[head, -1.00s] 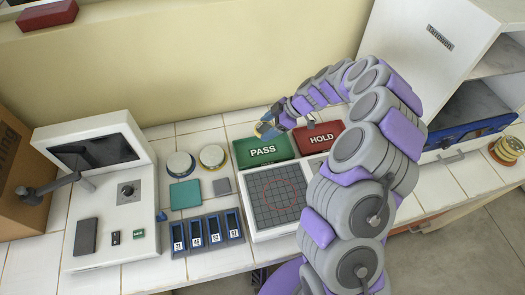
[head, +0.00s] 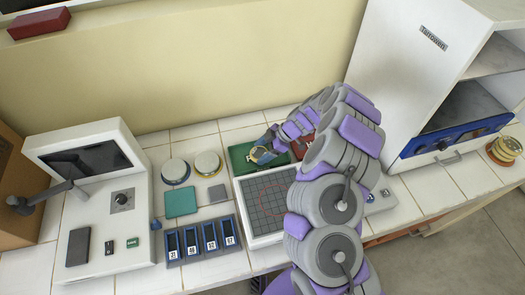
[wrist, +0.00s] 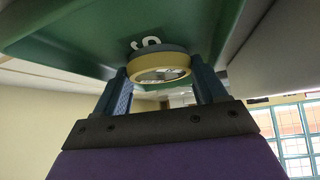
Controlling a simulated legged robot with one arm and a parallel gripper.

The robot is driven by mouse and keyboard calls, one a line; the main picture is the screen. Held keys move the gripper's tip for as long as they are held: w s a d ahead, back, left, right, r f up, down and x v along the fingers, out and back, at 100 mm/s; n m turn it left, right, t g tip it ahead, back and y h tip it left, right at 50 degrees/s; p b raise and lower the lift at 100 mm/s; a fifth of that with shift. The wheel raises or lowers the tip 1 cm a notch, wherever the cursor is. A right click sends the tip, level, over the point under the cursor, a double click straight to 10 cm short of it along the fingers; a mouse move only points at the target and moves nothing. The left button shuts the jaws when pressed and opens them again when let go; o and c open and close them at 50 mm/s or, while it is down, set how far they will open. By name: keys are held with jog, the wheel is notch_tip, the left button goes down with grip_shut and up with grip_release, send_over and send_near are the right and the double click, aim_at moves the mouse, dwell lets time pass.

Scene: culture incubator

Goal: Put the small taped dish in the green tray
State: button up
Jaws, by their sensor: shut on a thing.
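The small taped dish (head: 262,156), with a yellow band around its side, is held in my gripper (head: 268,147) over the green tray (head: 238,160) in the head view. The dish covers most of the tray's label. In the wrist view the dish (wrist: 160,68) sits between the two blue fingers of my gripper (wrist: 161,88), close to the green tray's surface (wrist: 70,40), where part of a white letter shows. I cannot tell whether the dish touches the tray.
A red tray (head: 300,147) beside the green one is mostly hidden by my arm. A gridded plate (head: 268,200) lies in front. Two round lidded dishes (head: 176,171) (head: 207,163) stand left. A white cabinet (head: 400,70) stands at right.

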jog(key=shift+a, duration=0.15)
jog(key=o, duration=0.8)
jog(key=shift+a, duration=0.1)
jog(key=shift+r, duration=0.1)
